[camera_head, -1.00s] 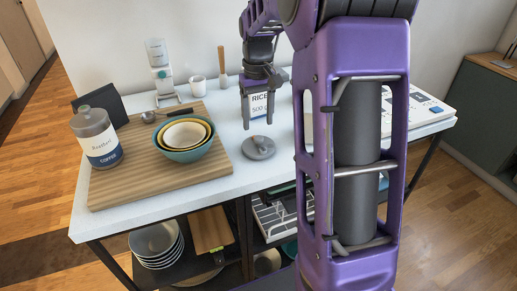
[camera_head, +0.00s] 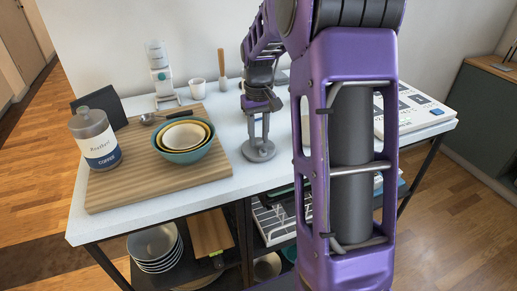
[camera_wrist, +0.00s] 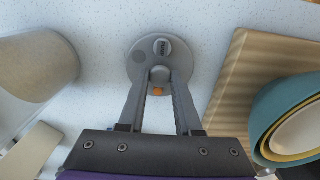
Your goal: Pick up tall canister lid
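The tall canister lid (camera_head: 258,154) is a round grey disc with a small raised knob. It lies flat on the white table, right of the wooden board. It also shows in the wrist view (camera_wrist: 137,64), top centre. My gripper (camera_head: 259,146) points down onto it from above. In the wrist view my gripper's fingertips (camera_wrist: 161,75) sit close on both sides of the knob and appear closed on it. The lid looks still on the tabletop. A small orange spot shows between the fingers at the lid's near edge.
The wooden board (camera_head: 112,194) holds nested bowls (camera_head: 184,155) and a coffee canister (camera_head: 98,141). A beige rounded object (camera_wrist: 38,72) stands left of the lid in the wrist view. A white cup (camera_head: 197,89) and a dispenser (camera_head: 160,75) stand at the back.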

